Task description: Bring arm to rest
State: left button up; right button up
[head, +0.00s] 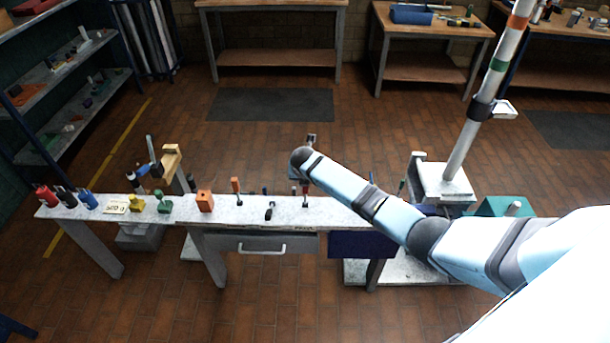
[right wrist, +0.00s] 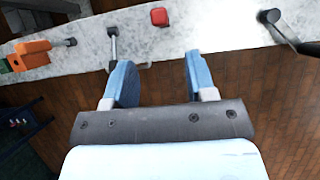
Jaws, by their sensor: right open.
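My right arm (head: 375,205), light blue with dark joint bands, reaches in from the right in the head view. Its far end is over the narrow grey workbench (head: 335,212). The right gripper's fingers cannot be made out clearly in the head view. In the right wrist view my right gripper (right wrist: 160,82) has two blue fingers spread wide, with nothing between them. The fingers point toward the bench edge, over the bench and brown floor. My left arm and gripper are not in view.
An orange block (head: 205,201), a green piece (head: 164,202) and several small tools stand on the bench. A red cap (right wrist: 159,17) lies beyond the fingers. A banded mast (head: 487,95) rises from a pale base at right. Floor behind the bench is mostly clear.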

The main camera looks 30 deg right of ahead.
dwell(0.3)
jog(key=s+a+f+m+t+y, duration=0.15)
jog(key=s+a+f+m, duration=0.25)
jog(key=s+a+m, duration=0.45)
jog(key=s+a+f+m+t+y, duration=0.1)
jog(key=s+a+f+m+y, duration=0.3)
jog(key=s, duration=0.8)
jog(key=s+a+r+m+t, duration=0.1)
jog(key=s+a+r+m, duration=0.1)
jog(key=s+r+m, duration=0.2)
jog(key=s+a+r+m+t, duration=0.2)
jog(key=s+r+m, duration=0.2)
jog(key=s+m, duration=0.6)
jog(key=s, duration=0.5)
jog(key=shift+a+r, duration=0.25)
jog(key=shift+a, duration=0.1)
jog(key=shift+s+t+y, duration=0.1)
jog(key=shift+t+y, duration=0.15)
